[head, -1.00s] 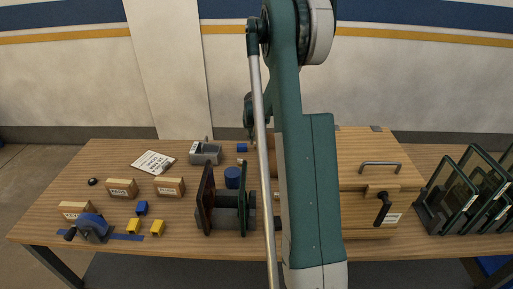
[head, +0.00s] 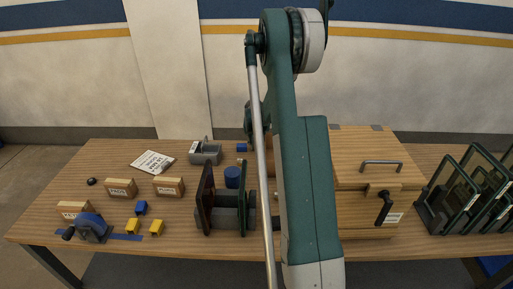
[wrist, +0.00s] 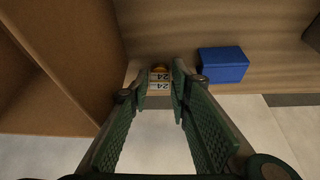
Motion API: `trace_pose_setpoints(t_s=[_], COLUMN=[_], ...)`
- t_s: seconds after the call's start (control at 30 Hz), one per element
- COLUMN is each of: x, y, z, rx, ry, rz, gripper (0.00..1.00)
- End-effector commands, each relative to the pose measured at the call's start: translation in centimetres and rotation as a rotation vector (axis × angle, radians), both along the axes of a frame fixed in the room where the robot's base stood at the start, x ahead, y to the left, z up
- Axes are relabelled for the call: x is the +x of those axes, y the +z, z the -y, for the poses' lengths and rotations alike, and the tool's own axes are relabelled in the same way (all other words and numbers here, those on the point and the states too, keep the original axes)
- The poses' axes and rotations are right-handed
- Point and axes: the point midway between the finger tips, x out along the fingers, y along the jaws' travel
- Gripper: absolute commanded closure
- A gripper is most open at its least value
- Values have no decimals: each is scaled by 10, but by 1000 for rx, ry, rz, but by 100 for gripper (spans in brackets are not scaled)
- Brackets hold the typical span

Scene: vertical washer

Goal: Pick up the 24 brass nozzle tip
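In the wrist view a small brass-coloured piece (wrist: 161,68), which looks like the nozzle tip, shows between the far ends of my fingers. White labels reading "24" (wrist: 160,77) sit just on the near side of it. My gripper (wrist: 162,84) is open, with its green ridged fingers on either side of the labels. I cannot tell whether either finger touches the piece. In the head view my arm hides the gripper and the brass piece.
A blue block (wrist: 222,64) lies right of the fingers, and a brown wall (wrist: 55,65) stands close on the left.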

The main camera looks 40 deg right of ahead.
Motion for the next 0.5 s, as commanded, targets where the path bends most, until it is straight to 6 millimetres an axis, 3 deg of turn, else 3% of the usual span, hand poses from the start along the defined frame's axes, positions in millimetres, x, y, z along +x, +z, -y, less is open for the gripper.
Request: trace_pose_setpoints(t_s=[0.47,0.5], x=[0,0], y=[0,0], z=[0,0], rx=[0,0], ry=[0,0], rz=[0,0], gripper=[79,85])
